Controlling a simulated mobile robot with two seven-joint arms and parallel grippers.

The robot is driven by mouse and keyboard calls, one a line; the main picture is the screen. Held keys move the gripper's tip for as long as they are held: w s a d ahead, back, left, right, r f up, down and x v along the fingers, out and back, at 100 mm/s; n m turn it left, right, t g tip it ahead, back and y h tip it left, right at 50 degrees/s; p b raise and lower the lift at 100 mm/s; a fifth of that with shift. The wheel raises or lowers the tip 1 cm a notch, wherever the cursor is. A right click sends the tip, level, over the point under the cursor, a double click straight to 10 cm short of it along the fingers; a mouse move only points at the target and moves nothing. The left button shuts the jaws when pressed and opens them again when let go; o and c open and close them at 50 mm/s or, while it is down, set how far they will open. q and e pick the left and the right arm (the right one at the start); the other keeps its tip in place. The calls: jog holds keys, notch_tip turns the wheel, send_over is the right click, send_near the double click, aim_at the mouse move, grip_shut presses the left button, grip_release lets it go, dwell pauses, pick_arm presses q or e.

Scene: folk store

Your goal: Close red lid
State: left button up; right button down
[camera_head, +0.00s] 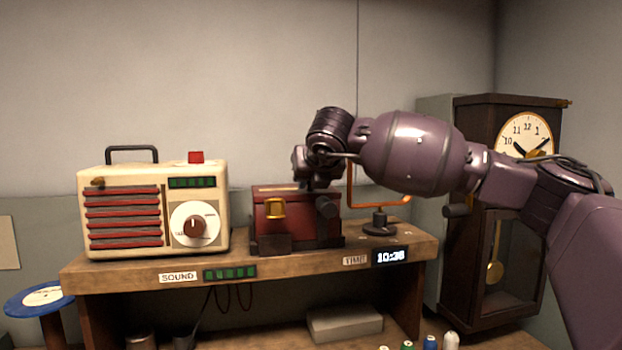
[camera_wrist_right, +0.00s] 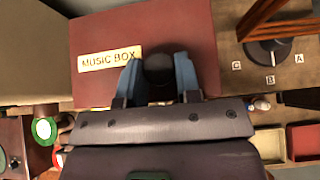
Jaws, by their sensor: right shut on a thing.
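The red music box (camera_head: 300,220) stands on the wooden bench, with a gold latch (camera_head: 275,208) on its front. In the right wrist view its red lid (camera_wrist_right: 180,35) fills the upper middle and bears a "MUSIC BOX" label (camera_wrist_right: 110,58). My right gripper (camera_head: 318,182) is at the top of the box, right of its middle; its fingertips are hard to see there. In the wrist view its blue fingers (camera_wrist_right: 158,72) are shut on a dark round knob (camera_wrist_right: 158,68) at the lid. The arm hides part of the box's top, so the lid's exact angle is unclear. My left gripper is not in view.
A cream radio (camera_head: 125,240) stands close on the left of the box. An orange frame on a dark stand (camera_head: 380,222) is close on its right, behind my arm. A tall clock (camera_head: 500,280) stands at the right. The wall above is clear.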

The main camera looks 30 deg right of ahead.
jog(key=shift+a+f, duration=0.1)
jog(key=shift+f, duration=0.8)
jog(key=c, duration=1.1)
grip_release()
jog(key=shift+o, duration=1.4)
jog(key=shift+a, duration=0.15)
jog(key=shift+s+r, duration=0.25)
jog(key=r+v, duration=0.1)
jog(key=v, duration=1)
jog(key=shift+w+p, duration=0.25)
jog(key=shift+p, duration=0.1)
jog(key=shift+a, duration=0.1)
